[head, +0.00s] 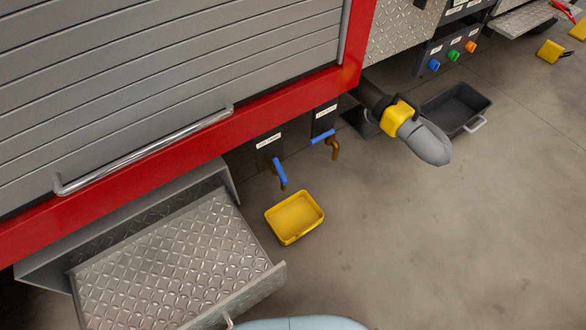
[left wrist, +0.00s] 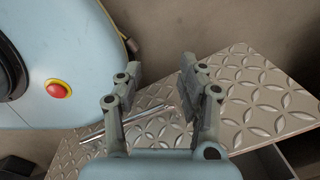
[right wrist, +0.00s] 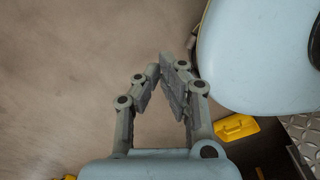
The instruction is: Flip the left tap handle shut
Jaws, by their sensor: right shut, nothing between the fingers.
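The left tap has a blue handle (head: 281,171) under the red edge of the truck, below a white label. The handle slants steeply downward, roughly along its short brown spout. The right tap's blue handle (head: 323,137) lies more nearly level, across the top of its brown spout (head: 335,150). Neither gripper shows in the head view. My left gripper (left wrist: 160,70) is open and empty in its wrist view, over a diamond-plate surface. My right gripper (right wrist: 160,66) is shut and empty in its wrist view, over bare floor. Both are away from the taps.
A yellow tray (head: 291,235) lies on the floor below the taps. A diamond-plate drawer (head: 170,265) juts out at the left. A grey nozzle with a yellow collar (head: 397,117) sticks out at the right, near a black bin (head: 478,99).

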